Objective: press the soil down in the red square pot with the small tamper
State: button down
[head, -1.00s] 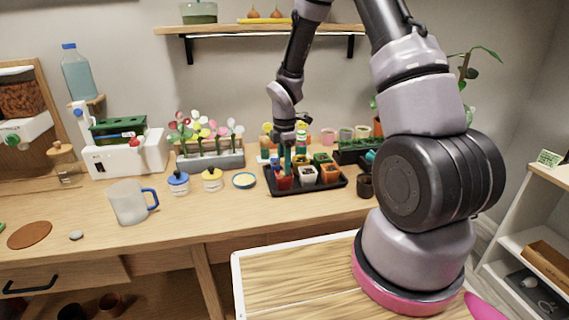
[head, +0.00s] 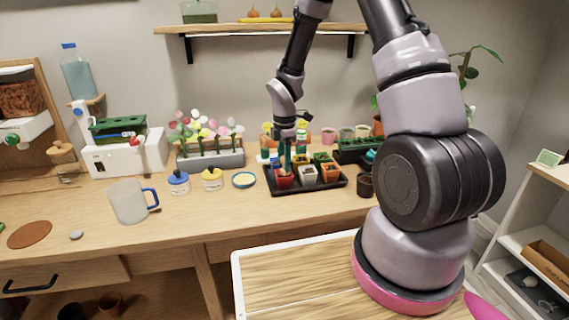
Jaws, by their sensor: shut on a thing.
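The red square pot (head: 284,182) stands at the front left of a black tray (head: 310,188) on the workbench. My gripper (head: 287,141) is above this pot, pointing down, and is shut on the small tamper (head: 287,160). The tamper looks teal and hangs roughly upright, its lower end at or just above the pot's opening. I cannot tell whether it touches the soil. The soil is too small to make out clearly.
A white pot (head: 308,175) and an orange pot (head: 330,173) stand close to the right in the same tray. A dark cup (head: 365,185) is right of the tray, and a blue-rimmed bowl (head: 244,180) is left of it. The bench front centre is clear.

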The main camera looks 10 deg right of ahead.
jog(key=shift+r, duration=3.15)
